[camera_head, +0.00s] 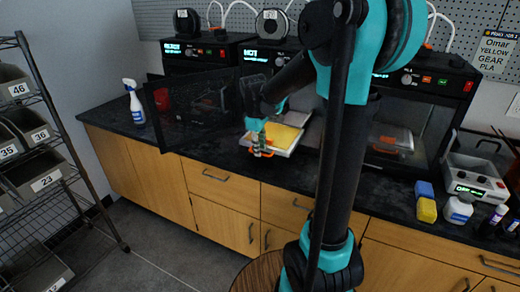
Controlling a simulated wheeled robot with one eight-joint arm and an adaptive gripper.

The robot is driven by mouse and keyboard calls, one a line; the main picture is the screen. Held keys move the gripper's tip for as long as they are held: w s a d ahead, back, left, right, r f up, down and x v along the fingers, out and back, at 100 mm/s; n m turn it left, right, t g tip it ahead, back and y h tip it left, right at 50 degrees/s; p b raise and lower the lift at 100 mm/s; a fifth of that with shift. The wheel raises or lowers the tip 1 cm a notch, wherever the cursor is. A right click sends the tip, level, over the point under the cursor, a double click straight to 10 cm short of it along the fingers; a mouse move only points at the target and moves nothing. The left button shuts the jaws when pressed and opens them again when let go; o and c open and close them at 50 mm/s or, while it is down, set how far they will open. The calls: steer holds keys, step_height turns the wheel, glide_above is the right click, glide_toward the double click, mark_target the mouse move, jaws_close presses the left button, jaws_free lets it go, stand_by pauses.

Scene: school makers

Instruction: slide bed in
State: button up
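The bed (296,147) is a pale plate bearing a flat yellow piece (277,134). It sticks out over the black counter in front of the middle printer (268,52), whose dark see-through door (190,110) stands swung open to the left. My gripper (262,150) is at the bed's front left edge, beside an orange part that looks like a handle. The fingers are small and overlap this part in the picture, so I cannot tell whether they are open or shut on it. My arm hides much of the middle printer's right side.
A spray bottle (134,103) stands at the counter's left end. The right printer (425,88) has its own bed inside. Blue and yellow blocks (426,209), a white bottle (458,208) and a grey device (473,178) stand at right. A bin rack (45,150) is at far left.

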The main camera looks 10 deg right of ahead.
steer(key=shift+d+f, duration=0.1)
steer(key=shift+f, duration=0.4)
jaws_close()
